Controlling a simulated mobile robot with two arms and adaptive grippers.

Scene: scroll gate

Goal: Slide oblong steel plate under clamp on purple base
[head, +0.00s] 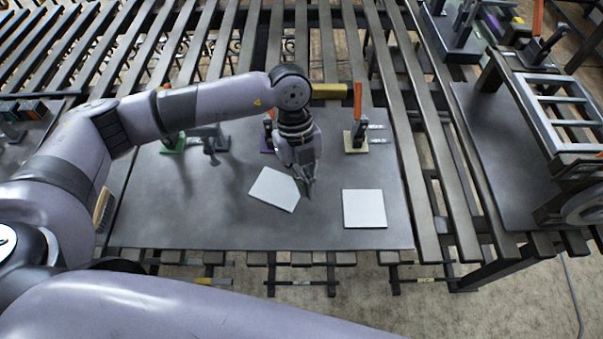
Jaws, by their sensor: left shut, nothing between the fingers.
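A pale tilted plate (275,190) lies flat on the dark grey table, left of my left gripper. A squarer pale plate (364,209) lies to the right of the gripper. The tilted plate looks slightly longer, but I cannot tell for sure that it is the oblong one. The purple base (266,147) with its clamp stands at the table's back, mostly hidden behind my left wrist. My left gripper (309,192) points down, shut and empty, near the tilted plate's right end; I cannot tell whether it touches it. My right gripper is out of view.
A clamp on a green base (173,147) and a dark clamp (216,145) stand back left. A clamp on a yellowish base (355,146) stands back right. A brush (102,209) lies at the left edge. The table's (190,225) front left is clear.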

